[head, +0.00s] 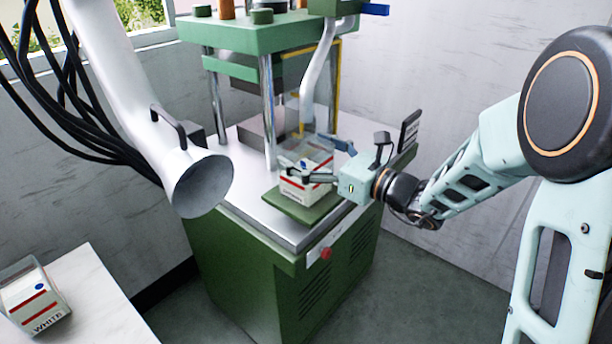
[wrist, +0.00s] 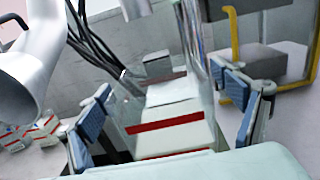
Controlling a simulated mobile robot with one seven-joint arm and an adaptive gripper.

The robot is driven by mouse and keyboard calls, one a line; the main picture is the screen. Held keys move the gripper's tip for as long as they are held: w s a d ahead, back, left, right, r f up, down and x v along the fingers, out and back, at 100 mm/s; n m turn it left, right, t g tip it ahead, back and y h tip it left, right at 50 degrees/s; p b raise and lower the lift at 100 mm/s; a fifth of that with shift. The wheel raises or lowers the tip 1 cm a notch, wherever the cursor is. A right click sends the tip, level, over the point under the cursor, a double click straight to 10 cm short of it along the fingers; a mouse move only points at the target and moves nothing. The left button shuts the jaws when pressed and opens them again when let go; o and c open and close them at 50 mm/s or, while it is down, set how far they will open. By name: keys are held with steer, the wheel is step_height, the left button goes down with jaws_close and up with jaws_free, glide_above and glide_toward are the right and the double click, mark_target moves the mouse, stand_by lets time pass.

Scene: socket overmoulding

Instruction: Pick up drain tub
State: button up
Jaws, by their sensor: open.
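A clear tub with white, red-striped contents or labelling (head: 304,188) stands on the green plate of the press, and I take it as the drain tub. In the wrist view the tub (wrist: 172,128) shows its white face and red bands between my fingers. My gripper (head: 312,163) is open, with one finger on each side of the tub's upper part. In the wrist view the blue finger pads of my gripper (wrist: 165,115) stand apart, with visible gaps to the tub. Contact at the far edges is hard to tell.
A similar tub marked WHITE (head: 36,302) stands on a pale table (head: 98,305) at lower left. A grey extraction duct (head: 203,183) hangs left of the press. The green press (head: 262,36) has metal columns and a yellow frame (head: 337,85) close behind the tub.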

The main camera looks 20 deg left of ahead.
steer(key=c, duration=2)
steer(key=shift+r, duration=0.1)
steer(key=shift+c, duration=0.6)
steer(key=shift+r, duration=0.1)
